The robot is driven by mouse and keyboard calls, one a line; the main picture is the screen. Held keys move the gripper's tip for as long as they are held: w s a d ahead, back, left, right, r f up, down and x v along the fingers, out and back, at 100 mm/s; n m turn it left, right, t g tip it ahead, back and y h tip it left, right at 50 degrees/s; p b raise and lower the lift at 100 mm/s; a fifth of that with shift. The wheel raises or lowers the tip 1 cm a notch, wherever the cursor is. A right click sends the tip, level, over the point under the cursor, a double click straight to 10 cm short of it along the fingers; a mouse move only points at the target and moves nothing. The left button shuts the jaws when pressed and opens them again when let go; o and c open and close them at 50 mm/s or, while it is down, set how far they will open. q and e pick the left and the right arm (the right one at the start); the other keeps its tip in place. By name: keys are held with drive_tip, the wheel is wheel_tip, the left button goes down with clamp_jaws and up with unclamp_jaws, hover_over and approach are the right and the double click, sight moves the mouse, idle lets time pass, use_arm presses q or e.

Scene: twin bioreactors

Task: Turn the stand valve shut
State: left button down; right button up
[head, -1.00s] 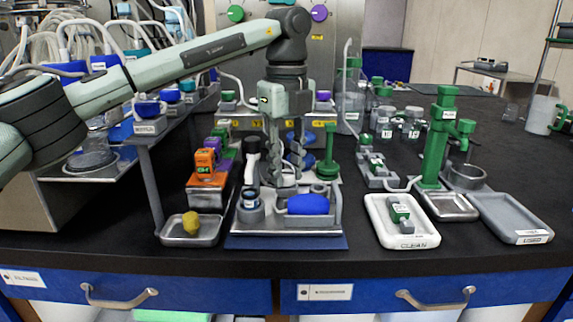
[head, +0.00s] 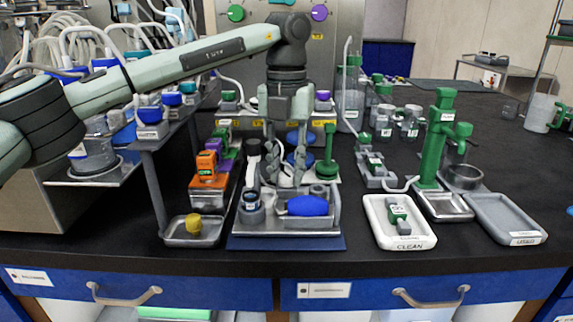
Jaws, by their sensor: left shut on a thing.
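A green stand (head: 431,150) stands upright on the right of the bench, with a green valve-like block (head: 463,131) on its side above a grey cup (head: 464,176). Which part is the stand valve is not clear from this view. My left gripper (head: 286,180) points down over the middle of the bench, above the metal tray with the blue pad (head: 307,206), well left of the green stand. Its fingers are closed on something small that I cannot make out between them. My right gripper is out of view.
A white CLEAN tray (head: 377,234) holds a small green-and-grey device (head: 399,218). A grey USED tray (head: 540,230) lies at far right. A green post (head: 328,160) rises just right of my left gripper.

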sight(286, 174)
use_arm(q)
drive_tip(key=m, duration=0.3)
drive_tip(key=shift+r, duration=0.1)
drive_tip(key=shift+w+m+p, duration=0.1)
drive_tip(key=shift+m+p, duration=0.3)
drive_tip(key=shift+m, duration=0.9)
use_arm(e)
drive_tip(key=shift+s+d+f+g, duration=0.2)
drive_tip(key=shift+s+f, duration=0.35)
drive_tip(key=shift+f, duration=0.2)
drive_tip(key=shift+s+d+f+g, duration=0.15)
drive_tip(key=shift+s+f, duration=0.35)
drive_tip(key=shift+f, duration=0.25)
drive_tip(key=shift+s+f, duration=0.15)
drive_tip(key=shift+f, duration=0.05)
use_arm(q)
drive_tip(key=c, duration=1.2)
unclamp_jaws()
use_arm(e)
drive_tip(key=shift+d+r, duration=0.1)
use_arm(q)
wheel_tip(286, 174, up, 12)
drive_tip(key=shift+f, duration=0.1)
